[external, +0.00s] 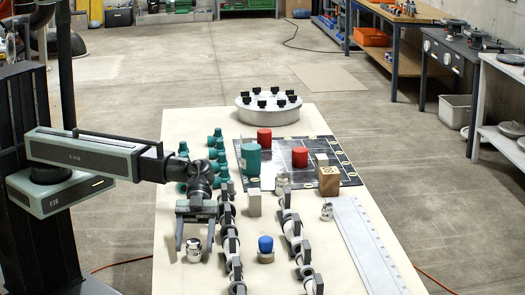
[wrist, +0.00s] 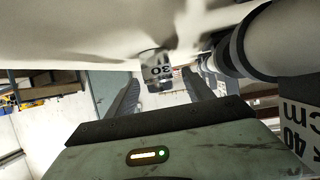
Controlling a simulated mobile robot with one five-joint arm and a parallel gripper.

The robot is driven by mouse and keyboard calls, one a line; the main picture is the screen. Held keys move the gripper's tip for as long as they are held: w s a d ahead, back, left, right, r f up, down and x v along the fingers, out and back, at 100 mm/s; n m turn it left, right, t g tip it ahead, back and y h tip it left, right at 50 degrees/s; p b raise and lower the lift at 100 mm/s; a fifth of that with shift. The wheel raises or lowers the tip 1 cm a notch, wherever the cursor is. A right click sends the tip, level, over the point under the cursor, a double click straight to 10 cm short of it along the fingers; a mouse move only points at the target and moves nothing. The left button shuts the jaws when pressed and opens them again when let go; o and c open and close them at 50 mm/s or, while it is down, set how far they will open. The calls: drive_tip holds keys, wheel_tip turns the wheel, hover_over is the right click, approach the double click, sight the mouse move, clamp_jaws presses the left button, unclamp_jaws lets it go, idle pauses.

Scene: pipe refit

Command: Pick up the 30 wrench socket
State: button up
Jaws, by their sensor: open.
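The 30 wrench socket (external: 194,252) is a small shiny metal cylinder standing on the pale table, left of the near pipe row. In the wrist view the socket (wrist: 157,70) shows with the number 30 on its side, upside down in the picture. My gripper (external: 195,241) is open, with its fingers pointing down on either side of the socket in the external view. In the wrist view the gripper (wrist: 164,82) has one finger to each side of the socket, with no clear contact.
A row of grey and white pipe parts (external: 230,245) runs close on the right. Several green fittings (external: 194,170) stand behind my gripper. A blue-capped part (external: 266,246) stands between the pipe rows. The table to the left of the socket is clear.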

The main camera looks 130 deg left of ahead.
sight(193, 251)
drive_tip(key=b+x, duration=0.1)
drive_tip(key=x, duration=0.3)
drive_tip(key=shift+f, duration=0.15)
drive_tip(key=shift+s, duration=0.1)
clamp_jaws()
wheel_tip(193, 251, up, 10)
drive_tip(key=p, duration=1)
